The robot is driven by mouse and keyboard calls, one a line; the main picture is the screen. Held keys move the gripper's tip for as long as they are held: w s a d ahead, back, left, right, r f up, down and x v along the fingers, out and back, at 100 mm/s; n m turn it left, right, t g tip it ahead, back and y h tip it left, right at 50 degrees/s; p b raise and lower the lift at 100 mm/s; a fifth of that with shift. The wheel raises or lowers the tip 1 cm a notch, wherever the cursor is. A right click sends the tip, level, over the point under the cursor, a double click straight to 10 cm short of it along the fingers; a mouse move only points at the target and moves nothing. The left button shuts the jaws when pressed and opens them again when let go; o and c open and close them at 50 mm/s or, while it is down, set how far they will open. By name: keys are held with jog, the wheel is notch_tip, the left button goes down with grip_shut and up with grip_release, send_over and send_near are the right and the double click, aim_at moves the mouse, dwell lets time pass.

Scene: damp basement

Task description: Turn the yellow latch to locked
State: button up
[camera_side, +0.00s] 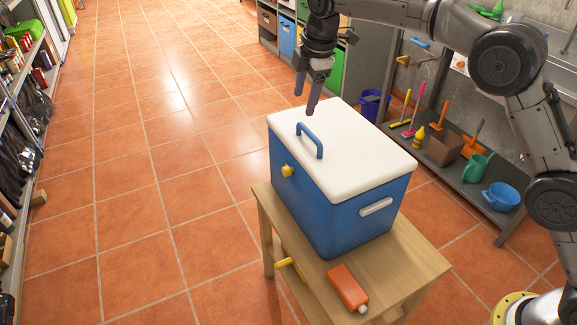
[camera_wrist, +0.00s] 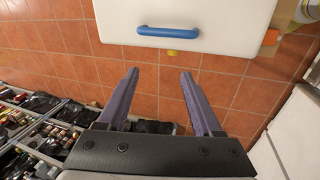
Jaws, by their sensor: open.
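A blue cooler box (camera_side: 315,205) with a white lid (camera_side: 365,160) stands on a small wooden table (camera_side: 400,268). A blue arched handle (camera_side: 312,140) is on the lid; it also shows in the wrist view (camera_wrist: 168,32). The yellow latch (camera_side: 288,171) is a small knob on the box's left face, just below the lid. In the wrist view only a bit of the latch (camera_wrist: 172,53) shows past the lid edge. My gripper (camera_side: 306,95) is open and empty, above the lid's far part, apart from box and latch. In the wrist view its fingers (camera_wrist: 160,72) point toward the lid edge.
An orange bottle (camera_side: 347,287) lies on the table's front part. A shelf of tools and containers (camera_side: 450,160) stands at the right, and stocked shelving (camera_side: 25,110) at the left. The tiled floor left of the table is clear.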

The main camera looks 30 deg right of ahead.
jog(key=g, duration=0.1)
send_near(288, 167)
jog(key=shift+n, duration=0.3)
jog(key=f, duration=0.3)
jog(key=w+f, duration=0.1)
jog(key=f, duration=0.5)
jog(key=shift+w+f, duration=0.2)
jog(key=shift+w, duration=0.1)
jog(key=shift+c, duration=0.2)
grip_shut()
